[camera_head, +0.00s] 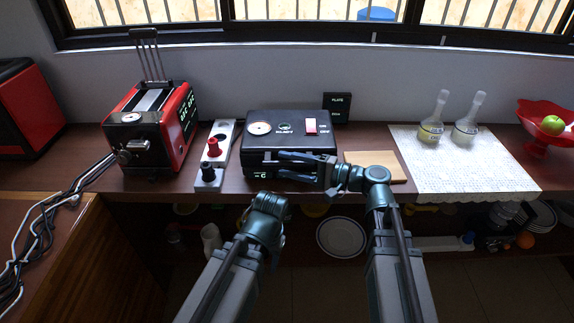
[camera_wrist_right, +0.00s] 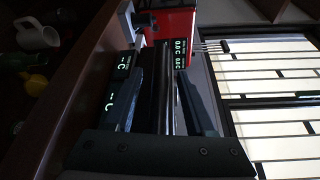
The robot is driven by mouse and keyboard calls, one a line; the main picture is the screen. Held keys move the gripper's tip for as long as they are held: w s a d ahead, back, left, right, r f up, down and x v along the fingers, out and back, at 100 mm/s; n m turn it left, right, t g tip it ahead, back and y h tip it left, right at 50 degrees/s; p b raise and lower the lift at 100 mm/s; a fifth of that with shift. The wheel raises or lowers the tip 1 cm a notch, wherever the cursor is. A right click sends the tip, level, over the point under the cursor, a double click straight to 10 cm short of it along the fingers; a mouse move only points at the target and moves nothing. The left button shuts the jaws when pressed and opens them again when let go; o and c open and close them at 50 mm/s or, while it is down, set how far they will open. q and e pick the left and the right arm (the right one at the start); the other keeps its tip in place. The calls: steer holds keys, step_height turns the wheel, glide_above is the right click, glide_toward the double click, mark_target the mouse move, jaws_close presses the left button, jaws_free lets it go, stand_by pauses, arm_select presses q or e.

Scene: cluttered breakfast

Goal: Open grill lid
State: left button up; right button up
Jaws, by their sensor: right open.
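The grill (camera_head: 288,130) is a black box with a dial, a small green display and a red-and-white switch on top. Its lid looks shut. My right gripper (camera_head: 282,166) reaches in from the right along the grill's front, one finger above the other, open. In the right wrist view, the open fingers (camera_wrist_right: 166,92) stand on either side of a dark edge of the grill (camera_wrist_right: 168,112); contact cannot be told. My left arm ends low in front of the counter, and its fingers do not show.
A red toaster (camera_head: 180,118) stands left of the grill, with red and black knobs (camera_head: 213,147) between them. A wooden board (camera_head: 388,158) lies at right, close to my right wrist. Farther right, two bottles (camera_head: 431,132) stand on a white cloth (camera_head: 470,180). A shelf with dishes is below.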

steer(key=shift+w+a, duration=0.1)
steer(key=shift+a, duration=0.25)
jaws_close()
stand_by(1.3)
